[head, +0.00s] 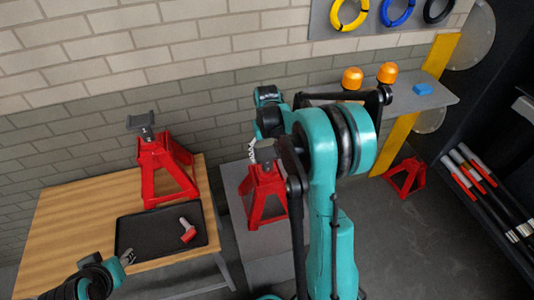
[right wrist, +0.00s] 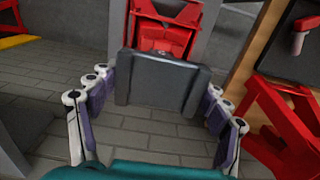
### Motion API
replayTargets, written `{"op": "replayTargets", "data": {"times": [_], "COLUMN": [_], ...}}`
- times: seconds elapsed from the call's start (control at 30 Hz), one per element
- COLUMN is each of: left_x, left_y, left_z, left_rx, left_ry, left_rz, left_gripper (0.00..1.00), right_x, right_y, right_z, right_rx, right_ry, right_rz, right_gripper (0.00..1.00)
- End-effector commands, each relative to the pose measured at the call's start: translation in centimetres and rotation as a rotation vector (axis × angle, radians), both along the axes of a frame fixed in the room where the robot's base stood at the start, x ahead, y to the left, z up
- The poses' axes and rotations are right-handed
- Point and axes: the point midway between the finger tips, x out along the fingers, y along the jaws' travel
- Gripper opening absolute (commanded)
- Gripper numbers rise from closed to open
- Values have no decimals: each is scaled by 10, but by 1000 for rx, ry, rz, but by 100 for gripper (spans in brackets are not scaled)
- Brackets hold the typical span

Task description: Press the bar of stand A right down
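A red stand (head: 262,205) with a grey head sits on the grey bench in the middle of the head view; my right arm partly hides it. Its grey saddle-like head (right wrist: 162,84) shows large in the right wrist view, with the red frame (right wrist: 162,30) behind. My right gripper (right wrist: 163,78) has its fingers spread wide, one on each side of the head. Contact cannot be told. A second red stand (head: 167,165) with a raised grey head stands on the wooden table. No letter shows on either. My left gripper (head: 127,257) is low at the left, its fingers unclear.
A black tray (head: 140,236) with a red-and-white part (head: 188,231) lies on the wooden table (head: 65,215). A third red stand (head: 406,176) is on the floor at right. A grey shelf (head: 440,98) holds orange domes and a blue block. Open floor lies at lower right.

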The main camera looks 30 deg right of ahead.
Motion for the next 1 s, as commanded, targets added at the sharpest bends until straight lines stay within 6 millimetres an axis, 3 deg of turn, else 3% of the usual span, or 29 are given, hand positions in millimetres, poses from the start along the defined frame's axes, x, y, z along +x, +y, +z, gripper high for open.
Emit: {"op": "replayTargets", "data": {"times": [0.03,0.1,0.27,0.5,0.8,0.83,0.9,1.0], "left_x": [0,0,0,0,0,0,0,0], "left_y": [0,0,0,0,0,0,0,0], "left_z": [0,0,-8,-34,-31,-31,-31,-31], "left_rx": [0,0,0,0,0,0,0,0], "left_ry": [0,0,0,0,0,0,0,0], "left_rz": [0,0,0,0,0,0,0,0], "left_gripper": [40,40,40,40,40,40,40,40], "right_x": [0,0,0,0,0,0,0,0], "right_y": [0,0,0,0,0,0,0,0], "right_z": [0,0,-11,-50,-50,-50,-50,-50], "right_rx": [0,0,0,0,1,1,1,0], "right_ry": [0,0,0,1,2,2,2,1], "right_rz": [0,0,0,0,0,0,0,0], "right_gripper": [35,25,25,25,25,84,98,98]}}
